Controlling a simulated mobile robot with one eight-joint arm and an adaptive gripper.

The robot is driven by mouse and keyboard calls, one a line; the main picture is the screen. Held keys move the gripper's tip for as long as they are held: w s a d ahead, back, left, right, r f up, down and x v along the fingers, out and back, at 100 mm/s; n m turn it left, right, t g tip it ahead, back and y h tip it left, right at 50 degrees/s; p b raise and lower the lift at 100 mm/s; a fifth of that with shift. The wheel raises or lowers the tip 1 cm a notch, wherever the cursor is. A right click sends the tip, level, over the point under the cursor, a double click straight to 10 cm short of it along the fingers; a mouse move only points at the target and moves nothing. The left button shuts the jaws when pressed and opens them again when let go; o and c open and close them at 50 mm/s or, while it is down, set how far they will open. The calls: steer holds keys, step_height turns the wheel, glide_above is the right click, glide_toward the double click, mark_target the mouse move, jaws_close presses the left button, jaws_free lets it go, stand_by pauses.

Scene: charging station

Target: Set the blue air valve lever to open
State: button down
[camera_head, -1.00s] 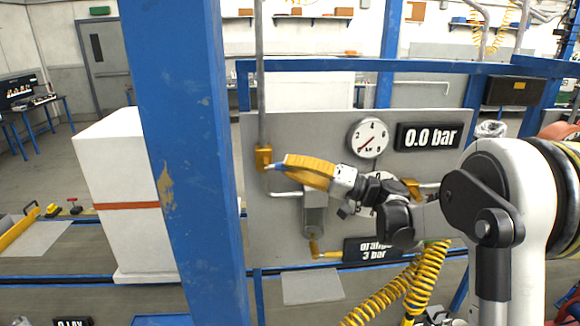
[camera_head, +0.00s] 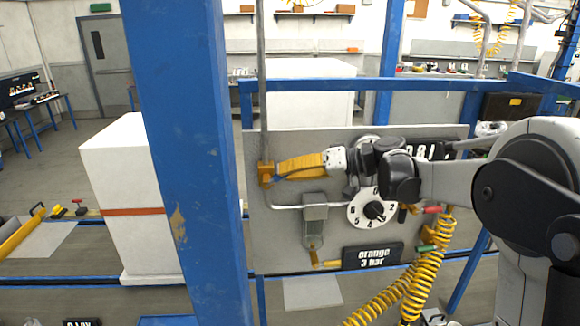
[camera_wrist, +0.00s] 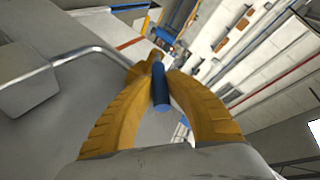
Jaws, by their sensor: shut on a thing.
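The blue lever (camera_wrist: 160,90) shows in the wrist view between the two yellow fingers of my gripper (camera_wrist: 161,77). The fingers are closed around it, with its near end sticking out toward the camera. In the head view my gripper (camera_head: 282,169) reaches in from the right, nearly level, with its tips at the yellow valve body (camera_head: 265,174). The valve sits on the grey vertical pipe (camera_head: 262,80) at the panel's left edge. In the head view the fingers hide most of the lever, so its exact angle is hard to tell.
The grey panel (camera_head: 285,145) carries a white numbered dial (camera_head: 358,219), a grey filter unit (camera_head: 315,208) and an "orange 3 bar" sign (camera_head: 373,256). My arm partly covers the pressure display (camera_head: 436,150) and round gauge. A blue post (camera_head: 185,150) stands left of the panel.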

steer(key=r+h+p, duration=0.1)
steer(key=a+r+h+p, duration=0.1)
steer(key=shift+a+n+h, duration=0.15)
steer(key=shift+n+h, duration=0.15)
steer(key=shift+h, duration=0.1)
steer(key=shift+a+r+n+g+h+p, duration=0.2)
steer(key=shift+a+h+p, duration=0.15)
steer(key=shift+h+p, duration=0.3)
steer(key=shift+a+r+n+g+h+p, duration=0.1)
steer(key=shift+a+n+g+h+p, duration=0.15)
steer(key=shift+h+p, duration=0.35)
steer(key=shift+a+r+h+p, duration=0.2)
steer(key=shift+a+h+p, duration=0.45)
steer(key=shift+h, duration=0.5)
steer(key=shift+a+f+n+h+p, duration=0.1)
steer(key=shift+a+n+h+p, duration=0.5)
steer(key=shift+h, duration=0.8)
steer(key=shift+a, duration=0.15)
steer(key=c, duration=1.3)
jaws_free()
steer(key=shift+a, duration=0.1)
steer(key=shift+c, duration=0.2)
